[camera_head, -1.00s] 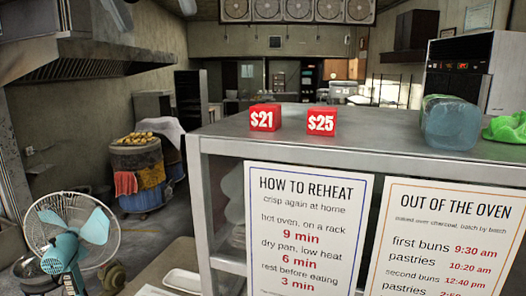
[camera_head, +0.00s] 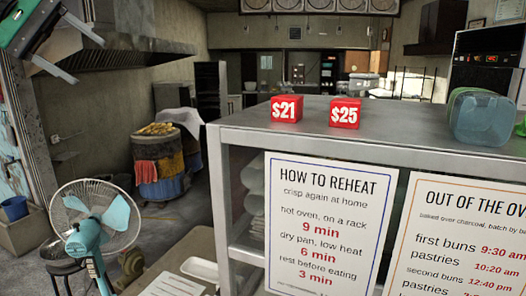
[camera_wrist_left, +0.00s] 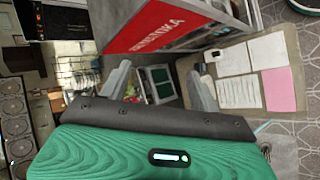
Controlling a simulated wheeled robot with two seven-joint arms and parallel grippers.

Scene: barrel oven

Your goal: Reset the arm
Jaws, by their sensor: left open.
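My left gripper (camera_head: 84,60) is at the top left of the head view, raised in front of the metal hood, with only part of its green and black body showing. In the left wrist view its two grey fingers (camera_wrist_left: 158,80) stand apart with nothing held between them. The green wrist body (camera_wrist_left: 150,152) fills the bottom of that view. My right gripper is in neither view.
A metal counter (camera_head: 400,120) bears red price blocks (camera_head: 286,109) and a clear bluish container (camera_head: 482,117). A fan (camera_head: 95,225) and a barrel (camera_head: 160,165) stand left. The wrist view shows a red panel (camera_wrist_left: 165,25) and papers on a board (camera_wrist_left: 240,92).

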